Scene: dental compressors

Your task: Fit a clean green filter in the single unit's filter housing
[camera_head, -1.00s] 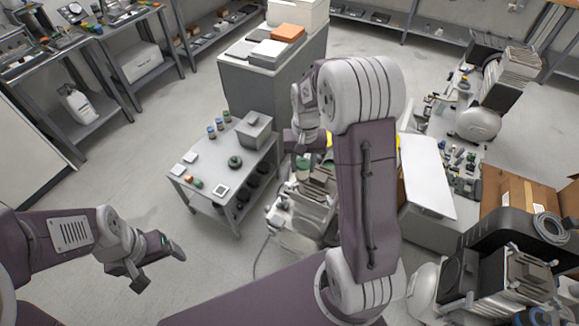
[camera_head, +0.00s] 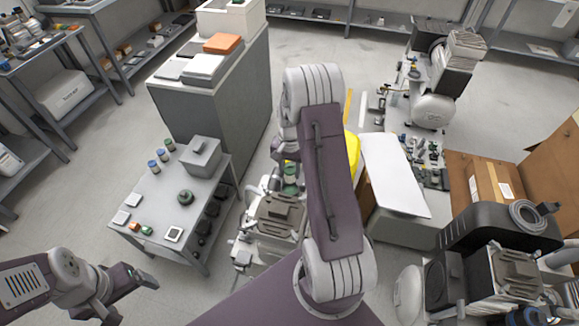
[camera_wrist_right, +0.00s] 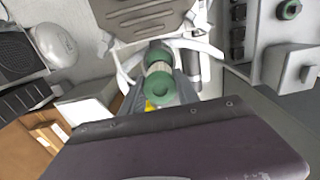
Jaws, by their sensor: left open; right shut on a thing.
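The single unit (camera_head: 277,216), a grey compressor with a ribbed head, stands on the floor beside the small grey table. The wrist view shows its ribbed top (camera_wrist_right: 145,14) at the upper edge. My right gripper (camera_wrist_right: 162,88) is shut on a green filter (camera_wrist_right: 160,87), a short cylinder with green ends and a pale middle. In the head view the green filter (camera_head: 290,186) is partly hidden by my right arm. I cannot make out the filter housing or any contact. My left gripper (camera_head: 130,294) is open and empty at the lower left.
The small table (camera_head: 150,238) holds a grey box, lidded jars, a dark green round part (camera_head: 185,197) and small square pieces. A tall grey cabinet (camera_head: 215,95) stands behind it. A white panel (camera_head: 394,175), cardboard box and other compressors stand to the right.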

